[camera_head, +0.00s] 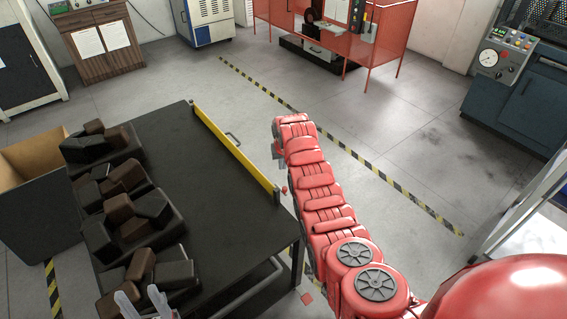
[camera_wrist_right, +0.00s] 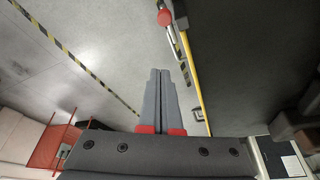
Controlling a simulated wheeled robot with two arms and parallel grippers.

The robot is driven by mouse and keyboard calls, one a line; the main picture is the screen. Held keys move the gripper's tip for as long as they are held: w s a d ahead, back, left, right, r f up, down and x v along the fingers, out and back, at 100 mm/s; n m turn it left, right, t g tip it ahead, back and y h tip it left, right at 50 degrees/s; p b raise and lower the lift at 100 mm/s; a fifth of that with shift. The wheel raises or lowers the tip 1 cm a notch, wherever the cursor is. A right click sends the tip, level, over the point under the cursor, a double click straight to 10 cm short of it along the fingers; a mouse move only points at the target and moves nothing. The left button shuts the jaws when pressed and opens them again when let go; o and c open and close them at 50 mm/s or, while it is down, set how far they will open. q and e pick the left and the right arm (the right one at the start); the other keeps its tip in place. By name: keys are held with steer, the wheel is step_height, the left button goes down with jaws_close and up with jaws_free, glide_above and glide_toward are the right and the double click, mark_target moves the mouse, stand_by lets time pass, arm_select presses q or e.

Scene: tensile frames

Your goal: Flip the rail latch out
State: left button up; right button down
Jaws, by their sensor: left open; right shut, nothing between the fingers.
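The rail latch (camera_wrist_right: 173,36) is a short dark and metal lever with a red ball knob (camera_wrist_right: 165,18), at one end of the yellow rail (camera_wrist_right: 191,62). In the head view the red knob (camera_head: 284,189) sticks out beside the rail's near end, away from the table. My right gripper (camera_wrist_right: 160,72) is shut and empty, its fingertips apart from the knob and beside the rail's outer side. In the head view my red right arm mostly hides this gripper (camera_head: 279,152). My left gripper (camera_head: 142,303) is open at the bottom edge, near the dark blocks.
Trays of dark blocks (camera_head: 125,205) line the table's left side. A cardboard box (camera_head: 35,155) stands left. Open floor lies right of the rail.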

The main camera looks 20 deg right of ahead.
step_height(320, 180, down, 6)
steer(key=s, duration=0.2)
steer(key=shift+p, duration=0.4)
stand_by(1.2)
steer(key=shift+a+f, duration=0.1)
steer(key=shift+a, duration=0.05)
